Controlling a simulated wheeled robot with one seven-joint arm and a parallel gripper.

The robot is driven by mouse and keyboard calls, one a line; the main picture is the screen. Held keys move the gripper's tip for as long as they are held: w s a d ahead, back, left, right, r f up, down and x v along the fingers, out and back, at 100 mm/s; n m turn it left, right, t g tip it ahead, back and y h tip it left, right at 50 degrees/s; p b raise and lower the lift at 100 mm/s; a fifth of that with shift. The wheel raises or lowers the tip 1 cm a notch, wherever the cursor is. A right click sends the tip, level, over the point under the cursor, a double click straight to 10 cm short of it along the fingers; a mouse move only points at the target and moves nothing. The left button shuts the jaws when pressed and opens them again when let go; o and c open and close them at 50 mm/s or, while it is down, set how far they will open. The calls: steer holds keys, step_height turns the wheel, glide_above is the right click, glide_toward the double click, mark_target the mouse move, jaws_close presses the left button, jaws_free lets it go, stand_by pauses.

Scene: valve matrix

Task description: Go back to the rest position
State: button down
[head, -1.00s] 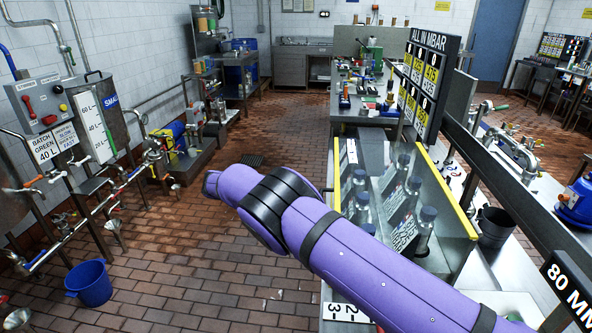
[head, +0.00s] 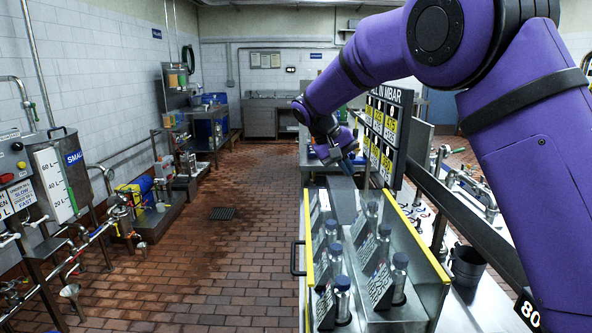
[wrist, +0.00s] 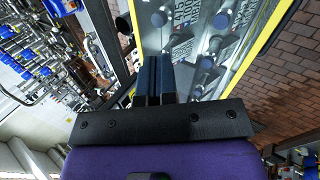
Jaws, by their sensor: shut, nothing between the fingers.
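My gripper (head: 347,165) hangs at the end of my raised purple arm in the head view, pointing down above the far end of the glass-sided bottle rack. In the wrist view my gripper (wrist: 153,60) shows its two dark blue fingers side by side, shut and empty. The rack's bottles (wrist: 207,62) lie beyond the fingertips, apart from them. My arm arches over from the right side of the head view. No marker for a rest position shows.
The rack (head: 427,272) with yellow edges and several capped bottles stands at the lower right. The pressure board (head: 387,130) is close beside my forearm. A dark bucket (head: 467,267) stands right. The brick floor (head: 235,260) at left is mostly clear.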

steer(key=s+d+r+t+y, duration=0.1)
steer(key=s+d+r+y, duration=0.1)
steer(key=s+d+r, duration=0.45)
steer(key=s+d+r+y, duration=0.2)
steer(key=s+d+r, duration=0.2)
steer(key=s+d, duration=0.5)
steer(key=s+d+f+t+y, duration=0.1)
steer(key=s+f+t, duration=0.1)
steer(key=s, duration=1)
steer(key=s+d+f+m+t+y, duration=0.1)
steer(key=s+f+t, duration=0.1)
steer(key=s, duration=1.1)
steer(key=shift+f+m, duration=0.2)
steer(key=shift+m, duration=0.1)
